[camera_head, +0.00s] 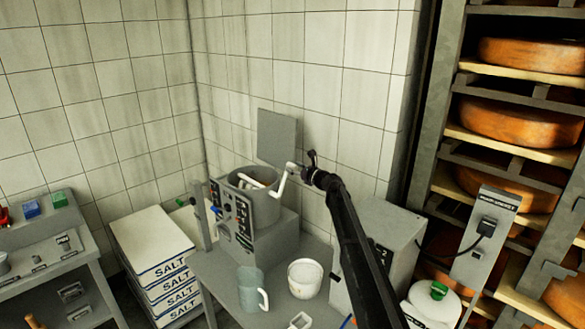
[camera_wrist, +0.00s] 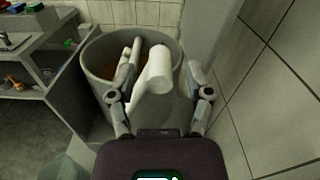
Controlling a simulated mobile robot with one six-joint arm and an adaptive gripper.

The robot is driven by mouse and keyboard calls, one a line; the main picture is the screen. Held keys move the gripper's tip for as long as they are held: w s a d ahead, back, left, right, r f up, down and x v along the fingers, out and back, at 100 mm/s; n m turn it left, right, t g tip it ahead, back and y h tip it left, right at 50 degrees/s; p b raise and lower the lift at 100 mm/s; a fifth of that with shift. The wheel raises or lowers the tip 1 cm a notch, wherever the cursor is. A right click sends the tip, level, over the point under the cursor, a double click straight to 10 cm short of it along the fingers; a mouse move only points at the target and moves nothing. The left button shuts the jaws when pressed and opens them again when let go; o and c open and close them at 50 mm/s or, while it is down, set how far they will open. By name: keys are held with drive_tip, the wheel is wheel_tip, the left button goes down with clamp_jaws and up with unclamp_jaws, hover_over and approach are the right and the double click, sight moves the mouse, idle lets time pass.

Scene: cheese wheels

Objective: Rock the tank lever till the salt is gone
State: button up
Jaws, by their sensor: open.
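The grey tank (camera_head: 262,208) stands on a grey machine body on the table, its lid (camera_head: 277,137) raised behind it. In the wrist view I see its rim (camera_wrist: 92,62) and brownish contents (camera_wrist: 104,72); no salt can be told apart in them. The white lever (camera_head: 281,187) reaches from inside the tank out over its right rim. My gripper (camera_head: 304,171) is at the lever's outer end. In the wrist view my gripper (camera_wrist: 160,72) is open, with the thick white lever handle (camera_wrist: 154,76) between its fingers; contact cannot be told.
A clear jug (camera_head: 249,290) and a white tub (camera_head: 305,277) stand on the table before the tank. Salt boxes (camera_head: 152,245) are stacked at left. A grey cabinet (camera_head: 395,235) stands at right, near shelves of cheese wheels (camera_head: 520,125). The tiled wall is close behind.

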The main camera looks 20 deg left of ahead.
drive_tip(key=shift+w+a, duration=0.25)
drive_tip(key=shift+a, duration=0.35)
clamp_jaws()
drive_tip(key=shift+d+r, duration=0.1)
drive_tip(key=shift+d, duration=0.05)
